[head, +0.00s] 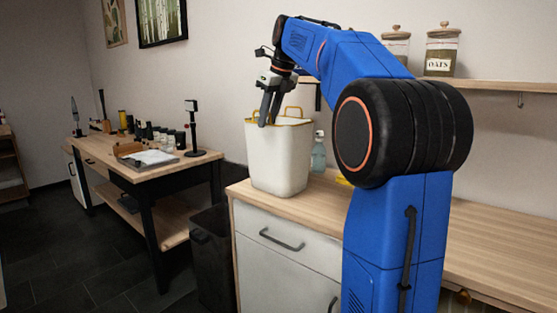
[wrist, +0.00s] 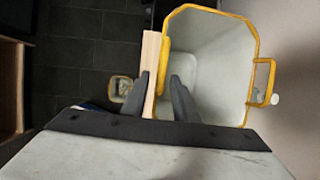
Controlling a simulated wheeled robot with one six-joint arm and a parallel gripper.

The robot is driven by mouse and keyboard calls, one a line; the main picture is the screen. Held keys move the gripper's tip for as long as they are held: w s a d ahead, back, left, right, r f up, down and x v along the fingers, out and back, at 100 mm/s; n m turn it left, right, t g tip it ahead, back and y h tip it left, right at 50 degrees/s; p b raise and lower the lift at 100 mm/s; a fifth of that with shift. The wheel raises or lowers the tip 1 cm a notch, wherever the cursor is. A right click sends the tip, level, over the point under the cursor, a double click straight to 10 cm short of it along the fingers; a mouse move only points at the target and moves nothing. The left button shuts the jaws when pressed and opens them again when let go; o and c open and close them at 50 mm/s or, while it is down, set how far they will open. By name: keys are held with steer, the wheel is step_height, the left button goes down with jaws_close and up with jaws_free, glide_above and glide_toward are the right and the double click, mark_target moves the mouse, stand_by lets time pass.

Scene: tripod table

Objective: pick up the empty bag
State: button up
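The empty bag (head: 277,160) is white with a yellow rim and two yellow handles. It stands upright on the wooden counter near its left end. In the wrist view its open mouth shows a bare pale inside (wrist: 210,65). My gripper (head: 268,123) is above the bag's front left rim, pointing down. In the wrist view my gripper (wrist: 162,76) has its two dark fingers apart. The yellow handle (wrist: 163,55) on that side lies in line with the gap between them. I cannot tell if either finger touches it. The other handle (wrist: 268,82) is free.
A clear bottle (head: 318,153) stands right behind the bag. The counter (head: 500,240) is bare on the right. A dark bin (head: 210,255) stands on the floor left of the cabinet. A side table (head: 165,170) holds a small tripod (head: 193,128). Jars (head: 442,52) stand on a wall shelf.

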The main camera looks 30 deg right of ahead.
steer(key=shift+x, duration=1.25)
steer(key=shift+c, duration=0.7)
jaws_close()
steer(key=shift+r, duration=0.15)
